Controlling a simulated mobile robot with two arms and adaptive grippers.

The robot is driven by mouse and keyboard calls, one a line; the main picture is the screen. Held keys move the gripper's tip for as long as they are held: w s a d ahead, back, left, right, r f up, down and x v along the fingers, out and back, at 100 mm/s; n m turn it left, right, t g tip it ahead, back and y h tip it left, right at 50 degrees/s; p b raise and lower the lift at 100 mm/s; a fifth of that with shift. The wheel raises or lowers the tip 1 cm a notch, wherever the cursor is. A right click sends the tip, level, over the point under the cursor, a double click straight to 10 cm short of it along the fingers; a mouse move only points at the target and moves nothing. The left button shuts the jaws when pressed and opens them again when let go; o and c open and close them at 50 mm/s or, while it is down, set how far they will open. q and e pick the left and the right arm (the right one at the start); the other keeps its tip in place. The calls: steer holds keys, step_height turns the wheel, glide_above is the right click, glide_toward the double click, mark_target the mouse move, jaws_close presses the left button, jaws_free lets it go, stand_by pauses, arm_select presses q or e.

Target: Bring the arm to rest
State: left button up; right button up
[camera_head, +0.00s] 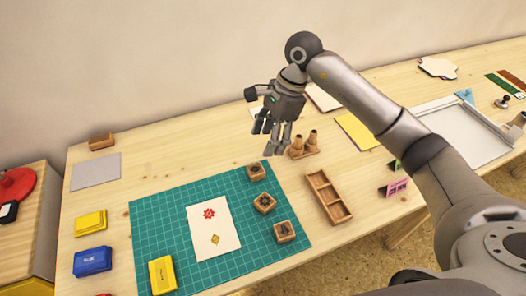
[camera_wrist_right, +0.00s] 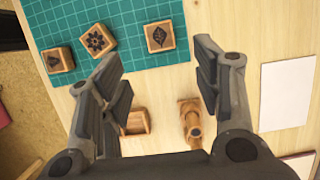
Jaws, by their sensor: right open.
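My right gripper (camera_head: 267,138) is open and empty. It hangs from my right arm above the table, beyond the far edge of the green cutting mat (camera_head: 160,215). The wrist view also shows my right gripper (camera_wrist_right: 160,75), its fingers spread wide with nothing between them. Three wooden stamps lie face up on the mat's right side: a far one (camera_head: 256,171), a middle one (camera_head: 264,203) and a near one (camera_head: 284,231). My left gripper is not in view.
Wooden stamp handles (camera_head: 311,140) stand close to the gripper. A yellow inkpad (camera_head: 90,223), a blue inkpad (camera_head: 92,261) and an open yellow pad (camera_head: 163,274) are at left. A large grey tray (camera_head: 470,135) is at right.

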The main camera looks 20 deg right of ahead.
steer(key=shift+d+r, duration=0.2)
steer(key=shift+r, duration=0.45)
